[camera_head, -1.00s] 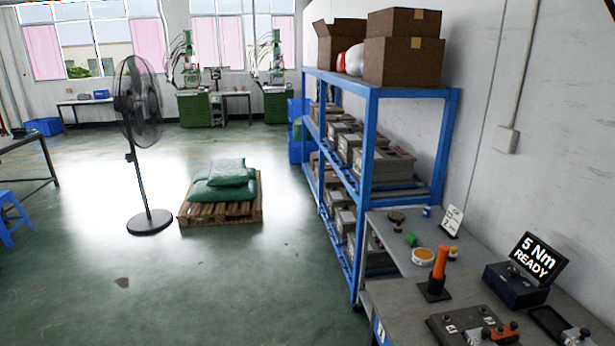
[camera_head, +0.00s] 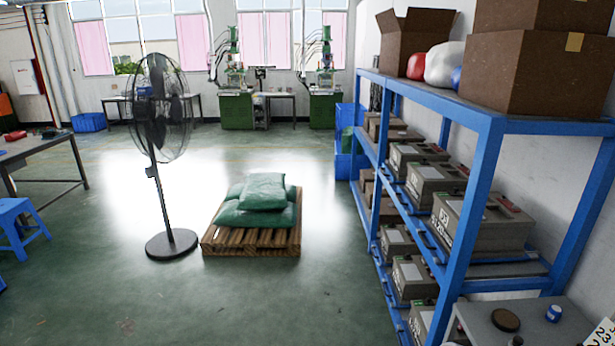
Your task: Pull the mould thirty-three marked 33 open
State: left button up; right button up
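Several grey box-shaped moulds stand in rows on the blue shelving rack. On the upper row, the nearest mould (camera_head: 482,224) is largest in view, with another mould (camera_head: 434,183) and a further mould (camera_head: 408,156) behind it. Lower down are a mould (camera_head: 413,277) and another mould (camera_head: 398,240). They carry white markings on their fronts, but I cannot read for certain which one is marked 33. Neither of my grippers is in view.
The blue rack (camera_head: 487,160) fills the right side, with cardboard boxes (camera_head: 540,60) on top. A bench (camera_head: 480,322) cuts in at lower right. A standing fan (camera_head: 170,243) and a pallet (camera_head: 225,240) with green sacks (camera_head: 264,192) stand left of the rack. Floor between is clear.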

aim_at(422, 181)
jog(key=z, duration=0.05)
jog(key=i, duration=2)
jog(key=z, duration=0.5)
jog(key=i, duration=1.95)
jog(key=z, duration=0.35)
